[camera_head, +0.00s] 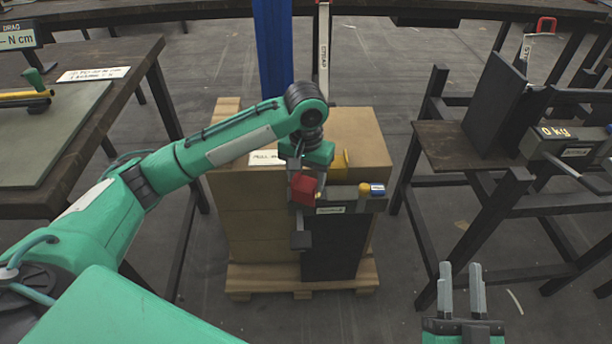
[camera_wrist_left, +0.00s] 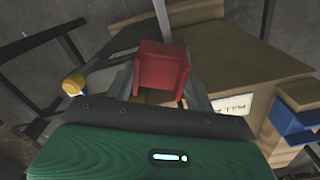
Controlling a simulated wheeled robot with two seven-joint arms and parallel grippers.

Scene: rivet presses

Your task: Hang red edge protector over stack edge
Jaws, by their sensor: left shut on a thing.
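My left gripper (camera_head: 307,180) is shut on a red edge protector (camera_head: 303,190). In the left wrist view the protector (camera_wrist_left: 163,70) sits between the two grey fingers. The stack (camera_head: 260,225) is a pile of brown cartons on a wooden pallet, with a dark panel (camera_head: 330,248) on its front right. The protector is at the stack's near upper edge, in front of it in the head view; I cannot tell whether it touches. My right gripper (camera_head: 461,291) is at the lower right, its two fingers apart with nothing between them.
A grey device with a yellow knob (camera_head: 364,189) and a blue part is at the stack's front top edge. A blue post (camera_head: 273,50) and a strap post (camera_head: 323,50) stand behind.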

